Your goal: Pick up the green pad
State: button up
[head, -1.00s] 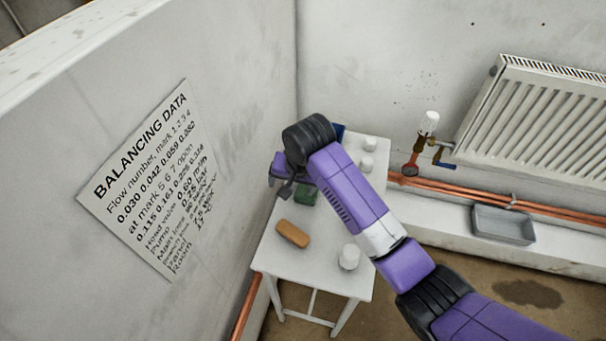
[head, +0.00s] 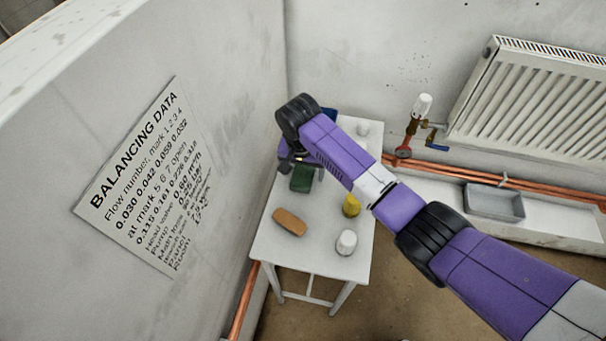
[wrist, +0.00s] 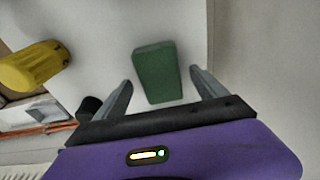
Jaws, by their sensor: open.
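The green pad (head: 302,178) lies on the white table (head: 318,247), partly under my arm in the head view. In the wrist view the green pad (wrist: 157,72) shows between and beyond the two grey fingers of my gripper (wrist: 162,90). The fingers are apart, with nothing held between them. In the head view my gripper (head: 297,163) is just behind the pad and mostly hidden by my wrist. I cannot tell how high the fingers are above the table.
An orange-brown block (head: 290,222), a yellow object (head: 351,205) and white cylinders (head: 346,242) stand on the table. A blue item (head: 329,114) is at the back. A wall with a data sign (head: 140,185) is close on the left. A radiator (head: 530,95) hangs at the right.

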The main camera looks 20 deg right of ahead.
aim_at(303, 174)
jog(key=shift+f, duration=0.1)
jog(key=shift+c, duration=0.2)
jog(key=c, duration=1.4)
jog(key=shift+r+p, duration=1.5)
jog(key=shift+r, duration=8.55)
jog(key=o, duration=0.8)
jog(key=shift+c, duration=0.2)
jog(key=c, duration=0.6)
